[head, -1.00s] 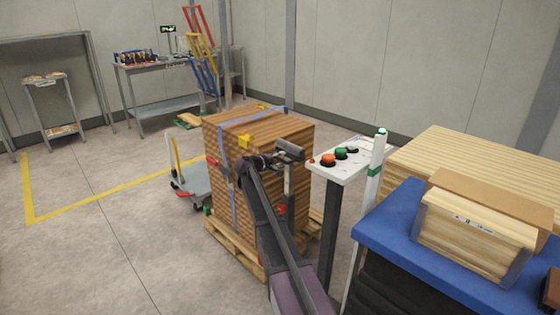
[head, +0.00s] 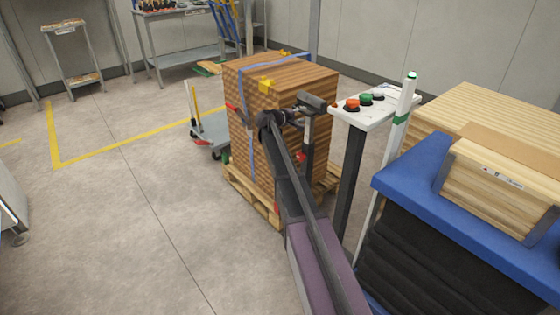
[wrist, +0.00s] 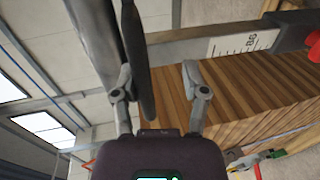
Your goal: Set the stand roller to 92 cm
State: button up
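The stand roller (head: 312,102) is a grey roller on a post beside a brown stack, with a red clamp (head: 301,157) lower on the post. In the wrist view, a pale scale strip (wrist: 245,42) carries tick marks and a tilted number like 86, which I cannot read surely. A red part (wrist: 290,32) adjoins the strip. My gripper (head: 278,120) is at the roller's left. In the wrist view its fingers (wrist: 160,85) are apart, with a dark bar (wrist: 138,50) close to the left finger. The grey roller (wrist: 95,40) shows beyond that finger.
The strapped brown stack (head: 265,110) stands on a pallet (head: 255,199). A button panel (head: 365,107) on a dark post stands to the right, near a blue-topped unit (head: 440,200). A trolley (head: 208,130) is behind left.

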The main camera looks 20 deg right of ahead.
jog(key=s+f+p+v, duration=0.1)
jog(key=p+v, duration=0.2)
jog(key=v, duration=1.1)
jog(key=s+a+m+g+y+p, duration=0.1)
jog(key=s+y+p, duration=0.3)
jog(key=s, duration=0.6)
jog(key=s+a+r+m+g+y+p, duration=0.1)
jog(key=s+a+m+g+y+p, duration=0.1)
jog(key=s+p, duration=0.7)
jog(key=s+a+g+y, duration=0.1)
jog(key=s+a+y, duration=0.1)
jog(key=shift+a+y, duration=0.3)
jog(key=shift+y, duration=0.1)
jog(key=shift+s, duration=0.15)
jog(key=s+a+f+m+g+y, duration=0.1)
jog(key=s+a+y, duration=0.4)
jog(key=s, duration=0.8)
jog(key=a+f, duration=0.1)
jog(key=a, duration=0.2)
jog(key=shift+s+a+f+y, duration=0.2)
jog(key=shift+s+f+y, duration=0.05)
jog(key=shift+s+y, duration=0.15)
